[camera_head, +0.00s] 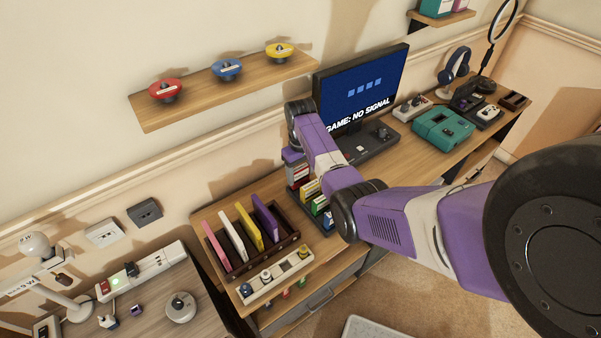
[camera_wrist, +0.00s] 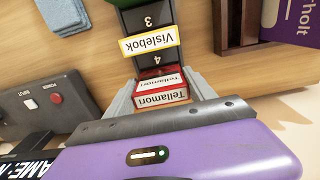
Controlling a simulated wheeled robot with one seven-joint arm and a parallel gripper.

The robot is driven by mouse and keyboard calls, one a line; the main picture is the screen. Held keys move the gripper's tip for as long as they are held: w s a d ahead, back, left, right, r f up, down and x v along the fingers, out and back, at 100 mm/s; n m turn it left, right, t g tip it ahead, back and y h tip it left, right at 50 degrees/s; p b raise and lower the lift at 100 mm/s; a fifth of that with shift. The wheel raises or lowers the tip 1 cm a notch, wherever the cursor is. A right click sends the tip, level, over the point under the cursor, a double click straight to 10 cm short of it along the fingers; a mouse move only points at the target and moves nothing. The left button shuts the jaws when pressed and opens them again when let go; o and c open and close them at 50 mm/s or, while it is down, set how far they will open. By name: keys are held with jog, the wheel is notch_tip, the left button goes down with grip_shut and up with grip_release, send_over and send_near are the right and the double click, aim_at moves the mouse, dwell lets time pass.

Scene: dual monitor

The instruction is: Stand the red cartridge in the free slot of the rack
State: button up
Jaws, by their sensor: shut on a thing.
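The red cartridge (camera_wrist: 162,97), labelled "Tellamori", is between the pale fingers of my gripper (camera_wrist: 160,86) in the wrist view. My gripper is shut on it. The cartridge is at the end of the dark numbered rack (camera_wrist: 134,20), just past the number 4. I cannot tell how deep it sits in a slot. A yellow-edged cartridge (camera_wrist: 150,40), labelled "Vislebok", stands in the rack between the numbers 3 and 4. In the head view the red cartridge (camera_head: 298,174) shows below my gripper, and my arm partly covers the rack.
A dark wooden crate (camera_head: 229,268) holding pink, white, yellow and purple cartridges stands to the left of the rack. A strip with small knobs (camera_head: 272,280) lies in front of it. The monitor (camera_head: 360,85) and a dark console (camera_head: 371,143) are to the right.

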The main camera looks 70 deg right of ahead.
jog(key=shift+f+b, duration=0.75)
jog(key=shift+f, duration=0.4)
jog(key=o, duration=1.5)
jog(key=shift+c, duration=0.2)
notch_tip(320, 180, up, 8)
jog(key=shift+f, duration=0.1)
